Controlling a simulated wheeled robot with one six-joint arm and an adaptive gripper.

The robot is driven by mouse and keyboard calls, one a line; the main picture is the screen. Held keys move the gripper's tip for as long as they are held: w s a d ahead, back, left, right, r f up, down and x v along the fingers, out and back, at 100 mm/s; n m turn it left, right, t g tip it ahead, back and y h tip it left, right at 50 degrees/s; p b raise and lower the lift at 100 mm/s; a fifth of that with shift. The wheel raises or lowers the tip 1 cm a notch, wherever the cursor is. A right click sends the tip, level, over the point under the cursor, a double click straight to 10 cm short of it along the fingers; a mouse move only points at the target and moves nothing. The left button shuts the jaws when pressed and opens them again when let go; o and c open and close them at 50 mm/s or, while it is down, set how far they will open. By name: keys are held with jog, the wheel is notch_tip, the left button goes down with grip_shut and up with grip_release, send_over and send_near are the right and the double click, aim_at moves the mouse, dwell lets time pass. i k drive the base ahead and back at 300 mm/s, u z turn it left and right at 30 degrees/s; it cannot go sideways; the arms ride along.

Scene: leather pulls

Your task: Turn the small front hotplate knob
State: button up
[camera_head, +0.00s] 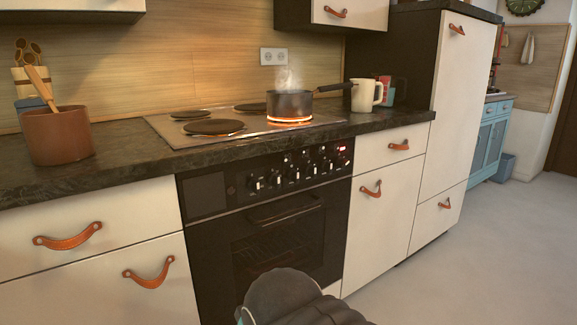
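The black oven's control panel (298,172) carries a row of several small knobs with pale marks. Which knob belongs to which hotplate is too small to read. A red-lit display (342,149) shows at the panel's right end. The cooktop (172,137) above has dark hotplates, among them the front left one (214,127). The front right hotplate (289,122) glows orange under a steaming dark pot (289,104). A dark rounded part of my arm rises at the bottom centre, in front of the oven's lower part and apart from the knobs. My gripper's fingers are not visible.
The oven door handle (286,211) sticks out below the knobs. The pot's handle points right toward a cream mug (366,96). A brown pot with a wooden spoon (58,135) stands on the dark counter at left. Leather pulls project from the white fronts. The floor (480,260) at right is clear.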

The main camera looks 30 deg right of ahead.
aim_at(341, 162)
jog(key=u, duration=0.25)
jog(key=i, duration=0.7)
jog(key=z, duration=1.45)
